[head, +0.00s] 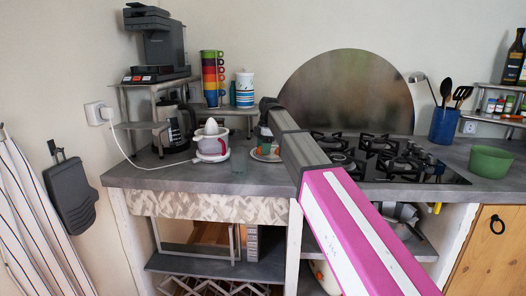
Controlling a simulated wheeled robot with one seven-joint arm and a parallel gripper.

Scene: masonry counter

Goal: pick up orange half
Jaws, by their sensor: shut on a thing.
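My arm reaches across the counter from the lower right. My gripper (264,138) points down at its far end, low over a small plate (264,158) on the counter. A small orange patch (274,150) shows at the fingertips, partly hidden by the gripper and arm; it looks like the orange half. My gripper is shut on it. At this size I cannot tell whether it touches the plate or is just above it.
A white and red citrus juicer (211,142) stands left of the plate. A kettle (177,127), stacked coloured cups (212,75) and a coffee machine (160,40) are farther left. A gas hob (385,158) and green bowl (490,161) are right. Counter in front of the juicer is clear.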

